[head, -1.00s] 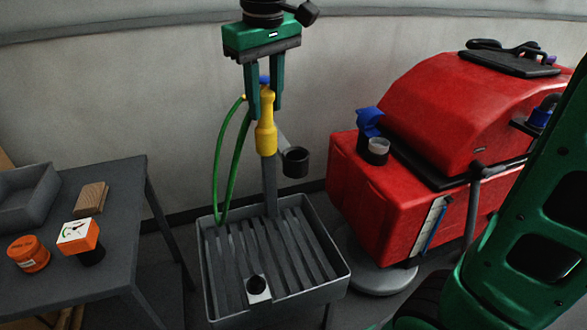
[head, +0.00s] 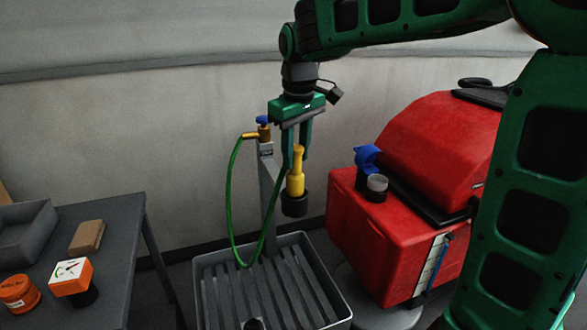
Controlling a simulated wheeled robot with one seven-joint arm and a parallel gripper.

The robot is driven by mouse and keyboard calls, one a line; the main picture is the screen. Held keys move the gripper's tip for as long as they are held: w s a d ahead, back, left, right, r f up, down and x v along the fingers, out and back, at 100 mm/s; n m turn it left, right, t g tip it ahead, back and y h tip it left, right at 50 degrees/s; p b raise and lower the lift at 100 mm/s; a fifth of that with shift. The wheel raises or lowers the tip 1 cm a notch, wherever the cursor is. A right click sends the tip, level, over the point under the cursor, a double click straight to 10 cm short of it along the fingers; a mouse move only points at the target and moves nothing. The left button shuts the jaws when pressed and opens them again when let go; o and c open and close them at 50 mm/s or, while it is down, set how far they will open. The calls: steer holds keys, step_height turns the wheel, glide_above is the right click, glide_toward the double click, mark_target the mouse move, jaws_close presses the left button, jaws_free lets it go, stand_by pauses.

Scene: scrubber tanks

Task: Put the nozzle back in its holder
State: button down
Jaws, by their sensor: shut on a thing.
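The yellow nozzle (head: 296,184) hangs upright in the middle of the head view. My gripper (head: 297,160) points down and is shut on the nozzle's narrow upper part. The black cup-shaped holder (head: 294,206) is directly under the nozzle in the picture. The nozzle's lower end meets the cup's rim in the picture; I cannot tell whether it is inside the cup or just above or in front of it. The green hose (head: 232,205) loops down from a brass valve (head: 263,133) with a blue handle, then rises towards the nozzle.
A grey post (head: 268,185) stands behind the grey slatted basin (head: 270,290). The red scrubber machine (head: 400,200) stands close on the right, with an open blue cap (head: 366,157). A dark table (head: 110,240) with a tray, a block and orange items is at left.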

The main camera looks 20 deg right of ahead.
mark_target(295, 167)
steer(key=shift+f, duration=2.05)
steer(key=c, duration=1.3)
jaws_free()
step_height(295, 167, up, 12)
steer(key=s, duration=0.2)
steer(key=shift+a, duration=0.2)
steer(key=s+d+f+m+g, duration=0.1)
steer(key=s+d+f+m, duration=0.1)
steer(key=s+d+f, duration=0.3)
steer(key=s+d+f+m, duration=0.3)
steer(key=s+d, duration=0.3)
steer(key=d, duration=0.2)
steer(key=s+d+f+m, duration=0.2)
steer(key=s+f, duration=0.4)
steer(key=s, duration=0.3)
steer(key=s+d+f+m+g, duration=0.1)
steer(key=s+f+m, duration=0.3)
steer(key=s, duration=0.5)
steer(key=shift+s+d+f+y, duration=0.15)
steer(key=shift+d+f+y, duration=0.15)
steer(key=shift+d+f, duration=0.55)
